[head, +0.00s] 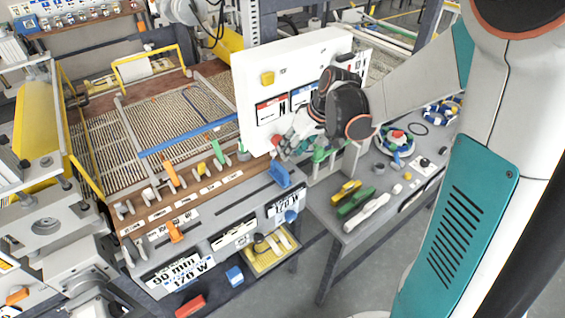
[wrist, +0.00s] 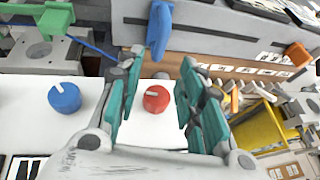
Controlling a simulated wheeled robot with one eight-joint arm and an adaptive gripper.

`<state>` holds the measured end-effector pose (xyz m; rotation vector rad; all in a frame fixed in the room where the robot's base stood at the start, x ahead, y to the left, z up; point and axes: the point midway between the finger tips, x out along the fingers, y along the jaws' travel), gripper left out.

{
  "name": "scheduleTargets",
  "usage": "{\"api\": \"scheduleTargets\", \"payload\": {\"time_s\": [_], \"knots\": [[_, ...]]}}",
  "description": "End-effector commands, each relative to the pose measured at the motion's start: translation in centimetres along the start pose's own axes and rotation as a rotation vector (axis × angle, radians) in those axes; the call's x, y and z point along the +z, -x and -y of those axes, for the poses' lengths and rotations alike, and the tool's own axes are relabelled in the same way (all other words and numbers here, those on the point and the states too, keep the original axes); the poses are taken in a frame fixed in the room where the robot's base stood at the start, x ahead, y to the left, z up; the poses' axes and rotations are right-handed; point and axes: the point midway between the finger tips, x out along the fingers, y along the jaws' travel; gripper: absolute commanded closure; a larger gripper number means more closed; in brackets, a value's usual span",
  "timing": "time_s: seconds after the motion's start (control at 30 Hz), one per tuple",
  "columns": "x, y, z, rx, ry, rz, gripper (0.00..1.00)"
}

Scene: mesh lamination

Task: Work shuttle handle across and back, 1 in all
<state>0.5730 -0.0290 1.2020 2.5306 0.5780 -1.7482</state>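No handle is labelled as the shuttle handle. A blue handle (head: 279,174) stands at the right end of the grey slotted front panel (head: 215,225); the blue handle also shows at the top of the wrist view (wrist: 159,28). An orange handle (head: 175,231) sits at the left on the same panel and shows at the right in the wrist view (wrist: 297,54). My gripper (head: 284,147) is beside the lower edge of the white panel, above and behind the blue handle, apart from it. In the wrist view my gripper (wrist: 160,70) is open, with nothing between its fingers.
The white panel (head: 245,95) stands close to my gripper, with a red knob (wrist: 156,98) and a blue knob (wrist: 64,97). A green handle (head: 320,153) on a bracket is close to the right. Several coloured levers, including an orange one (head: 172,172), line the wooden rail.

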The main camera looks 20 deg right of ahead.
Motion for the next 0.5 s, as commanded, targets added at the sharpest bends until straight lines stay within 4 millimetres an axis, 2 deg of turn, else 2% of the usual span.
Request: {"api": "scheduleTargets", "payload": {"time_s": [0.03,0.2,0.5], "knots": [[0.0,-1.2,0.0,0.000,0.002,0.000,0.65],[0.0,-4.2,0.0,0.000,0.003,0.000,0.65],[0.0,-8.0,0.0,0.001,0.003,0.001,0.65]]}}
